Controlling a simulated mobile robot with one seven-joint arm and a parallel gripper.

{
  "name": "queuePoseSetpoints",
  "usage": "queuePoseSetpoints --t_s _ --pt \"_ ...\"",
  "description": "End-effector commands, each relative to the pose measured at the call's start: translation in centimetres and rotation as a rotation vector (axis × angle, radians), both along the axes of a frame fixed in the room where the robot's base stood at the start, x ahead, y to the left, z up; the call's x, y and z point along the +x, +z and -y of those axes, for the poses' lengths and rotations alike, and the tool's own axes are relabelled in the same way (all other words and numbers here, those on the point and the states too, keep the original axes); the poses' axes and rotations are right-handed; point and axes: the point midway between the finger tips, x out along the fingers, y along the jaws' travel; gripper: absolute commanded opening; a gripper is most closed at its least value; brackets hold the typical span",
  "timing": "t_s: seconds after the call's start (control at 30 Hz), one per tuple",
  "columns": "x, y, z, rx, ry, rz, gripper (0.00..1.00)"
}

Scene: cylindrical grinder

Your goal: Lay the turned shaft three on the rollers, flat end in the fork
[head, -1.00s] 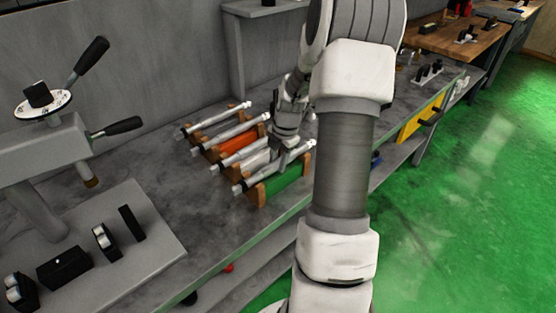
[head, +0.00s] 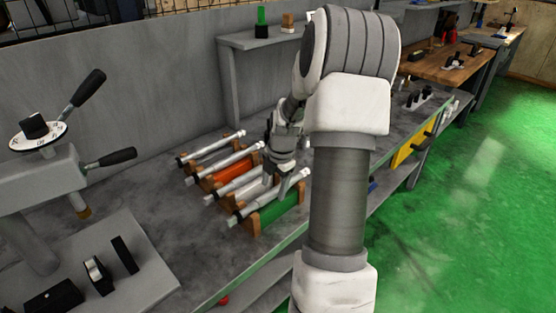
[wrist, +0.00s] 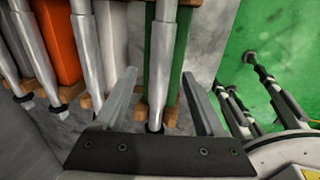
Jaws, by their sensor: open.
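Several turned silver shafts lie side by side on wooden-ended stands on the grey bench. The nearest shaft (head: 270,195) lies over a green stand (head: 281,211), and another lies over an orange stand (head: 232,171). No number shows, so I cannot tell which is shaft three. My gripper (head: 284,176) is over the nearest shafts. In the wrist view my gripper (wrist: 160,76) is open, with the green-stand shaft (wrist: 163,50) between its fingers, not clamped. On the grey base plate at lower left stand a black ringed support (head: 96,274) and a thin black upright (head: 125,254), possibly roller and fork parts.
A grey machine column with a dial (head: 38,134) and black-knobbed levers stands at left. A shelf (head: 262,38) rises behind the shafts. Bare bench lies between shafts and base plate. The green floor (head: 480,210) is open at right.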

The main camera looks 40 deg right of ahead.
Motion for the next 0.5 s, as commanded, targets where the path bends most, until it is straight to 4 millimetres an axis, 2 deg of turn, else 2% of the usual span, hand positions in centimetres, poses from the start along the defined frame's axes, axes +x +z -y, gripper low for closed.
queuePoseSetpoints --t_s 0.03,0.3,0.5 --pt "-0.2 1.4 0.1 -0.004 -0.002 0.004 0.72" --pt "-1.4 8.1 0.2 -0.007 0.0 0.007 0.72" --pt "-2.3 12.3 0.3 -0.006 0.0 0.006 0.72"
